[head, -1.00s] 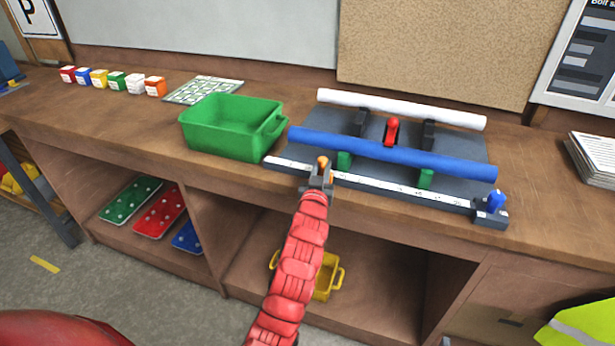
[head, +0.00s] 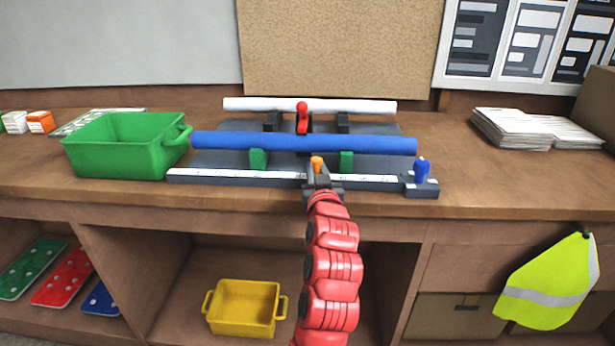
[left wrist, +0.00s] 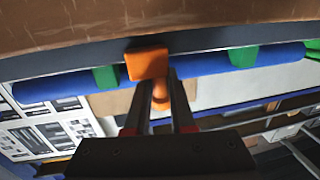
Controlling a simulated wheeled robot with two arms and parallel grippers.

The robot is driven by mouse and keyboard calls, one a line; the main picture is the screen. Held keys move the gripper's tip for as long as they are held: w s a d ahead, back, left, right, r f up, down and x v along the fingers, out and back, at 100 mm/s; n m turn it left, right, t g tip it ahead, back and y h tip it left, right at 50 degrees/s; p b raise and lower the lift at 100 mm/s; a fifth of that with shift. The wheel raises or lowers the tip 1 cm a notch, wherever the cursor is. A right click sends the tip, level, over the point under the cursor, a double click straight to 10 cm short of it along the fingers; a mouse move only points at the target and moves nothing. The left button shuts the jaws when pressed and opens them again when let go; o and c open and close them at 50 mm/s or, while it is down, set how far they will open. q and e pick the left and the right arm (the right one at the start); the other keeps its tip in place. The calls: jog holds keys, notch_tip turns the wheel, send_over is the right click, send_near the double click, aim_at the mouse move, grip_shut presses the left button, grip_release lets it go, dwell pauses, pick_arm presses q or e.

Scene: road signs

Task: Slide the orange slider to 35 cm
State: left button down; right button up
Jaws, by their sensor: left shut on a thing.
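The orange slider (head: 317,162) sits on the white scale strip (head: 240,175) along the front of the grey rig, right of the strip's middle. The scale's numbers are too small to read. My left gripper (head: 321,183) reaches in from the front and is shut on the slider, hiding the strip around it. In the left wrist view, the slider (left wrist: 147,63) shows at the tips of my left gripper (left wrist: 161,92), with part of it between the fingers. My right gripper is not in view.
A blue bar (head: 300,143) on green supports lies just behind the scale. A blue knob (head: 422,170) stands at the rig's right end. A green bin (head: 120,150) is left of the rig. Paper stacks (head: 512,130) lie at the right, with bare bench before them.

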pick_arm(q)
jog(key=c, duration=0.8)
grip_release()
jog(key=shift+o, duration=0.2)
jog(key=shift+s, duration=0.1)
jog(key=s+d+b, duration=0.1)
jog(key=s+d, duration=0.1)
jog(key=s, duration=1.5)
jog(key=shift+d, duration=0.1)
